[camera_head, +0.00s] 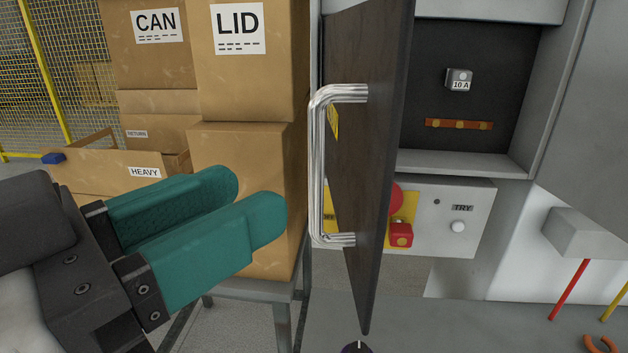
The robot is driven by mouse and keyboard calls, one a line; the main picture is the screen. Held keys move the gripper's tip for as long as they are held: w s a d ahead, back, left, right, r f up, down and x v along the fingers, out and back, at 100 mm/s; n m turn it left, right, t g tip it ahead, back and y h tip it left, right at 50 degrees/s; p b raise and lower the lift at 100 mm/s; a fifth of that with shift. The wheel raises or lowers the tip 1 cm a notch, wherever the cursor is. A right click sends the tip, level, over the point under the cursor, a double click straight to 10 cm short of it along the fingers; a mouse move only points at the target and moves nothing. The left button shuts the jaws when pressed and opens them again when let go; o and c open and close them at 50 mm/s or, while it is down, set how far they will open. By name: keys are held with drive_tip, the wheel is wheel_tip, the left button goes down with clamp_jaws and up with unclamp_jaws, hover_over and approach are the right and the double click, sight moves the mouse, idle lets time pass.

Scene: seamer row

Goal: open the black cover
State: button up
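The black cover (350,150) is a dark panel that stands swung out from its box, seen at a steep angle in the head view. The open box interior (500,75) shows to its right, with a 10 A block (459,79) and an orange strip (459,124). A shiny metal bar handle (318,170) is on the cover's left-facing side. My gripper (262,203) has two teal fingers, apart with a narrow gap, and nothing shows between them. The fingertips are left of the handle and appear clear of it.
Cardboard boxes labelled CAN (155,65) and LID (250,70) stand behind my gripper on a metal stand (262,288). A grey panel (465,200) with a red button (400,234) and TRY label is below the open box. Yellow-framed mesh fencing (60,60) is at far left.

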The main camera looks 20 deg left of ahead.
drive_tip(key=v, duration=0.3)
drive_tip(key=shift+s+a, duration=0.1)
drive_tip(key=shift+s, duration=0.3)
idle(0.3)
